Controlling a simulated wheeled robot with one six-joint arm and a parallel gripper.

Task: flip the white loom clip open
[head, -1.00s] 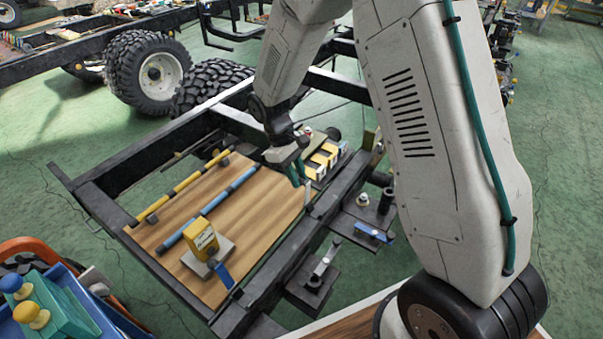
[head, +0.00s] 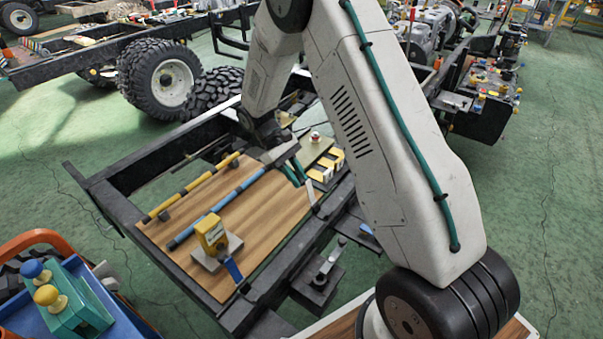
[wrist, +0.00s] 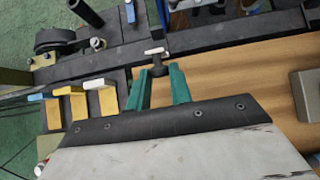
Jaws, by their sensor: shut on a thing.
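The white loom clip (wrist: 154,52) shows in the wrist view as a small white bar above a dark stem, at the frame rail beside the wooden board's edge. In the head view a small pale upright piece (head: 313,194) by the rail appears to be the same clip. My gripper (wrist: 158,71) has two green fingers with a narrow gap, and the dark stem of the clip sits between their tips. It is shut on the clip there. In the head view my gripper (head: 297,175) points down over the board's right edge. Whether the clip is open is too small to tell.
The wooden board (head: 262,213) carries a blue bar (head: 215,207), a yellow bar (head: 190,188) and a yellow device (head: 212,233). Several yellow-and-white blocks (wrist: 72,103) stand close beside my fingers. The black chassis rail (head: 290,255) runs along the board. A lever bracket (head: 322,275) sits outside it.

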